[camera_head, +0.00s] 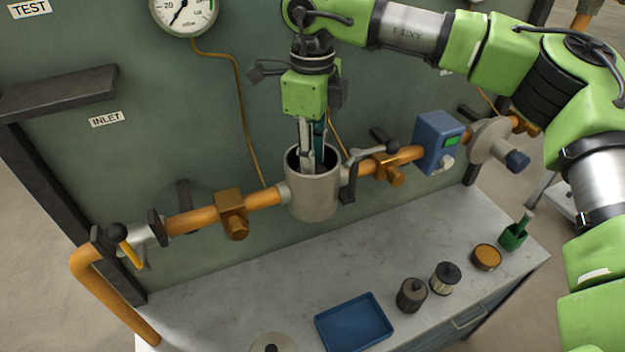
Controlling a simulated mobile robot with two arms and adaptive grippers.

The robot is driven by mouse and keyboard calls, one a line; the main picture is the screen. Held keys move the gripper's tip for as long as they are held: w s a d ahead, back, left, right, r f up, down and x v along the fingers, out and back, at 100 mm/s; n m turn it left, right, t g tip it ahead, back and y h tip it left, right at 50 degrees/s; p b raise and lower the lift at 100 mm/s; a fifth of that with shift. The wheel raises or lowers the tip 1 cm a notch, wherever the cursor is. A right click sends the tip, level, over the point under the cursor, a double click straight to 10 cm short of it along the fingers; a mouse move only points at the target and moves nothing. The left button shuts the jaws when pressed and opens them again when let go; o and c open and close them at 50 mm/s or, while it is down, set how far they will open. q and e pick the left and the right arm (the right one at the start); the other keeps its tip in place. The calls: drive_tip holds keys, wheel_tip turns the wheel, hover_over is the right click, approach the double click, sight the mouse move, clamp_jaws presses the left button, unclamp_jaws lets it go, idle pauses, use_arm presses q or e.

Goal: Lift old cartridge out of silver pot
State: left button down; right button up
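The silver pot (313,198) is an open-topped cylinder set in the orange pipe line on the green panel. My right gripper (312,158) comes down from above, with its fingers pointing into the pot's mouth. The fingertips are at or below the rim against a dark interior. The old cartridge cannot be made out inside the pot; the fingers, rim and shadow hide it. The fingers look close together, but whether they are shut on something cannot be told. My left gripper is not in view.
A lever handle (368,160) sits close to the pot's right side. The bench below the pot is clear.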

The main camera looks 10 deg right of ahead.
drive_tip(key=shift+f, duration=0.2)
clamp_jaws()
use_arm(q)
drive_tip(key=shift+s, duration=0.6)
use_arm(e)
drive_tip(key=shift+r, duration=0.1)
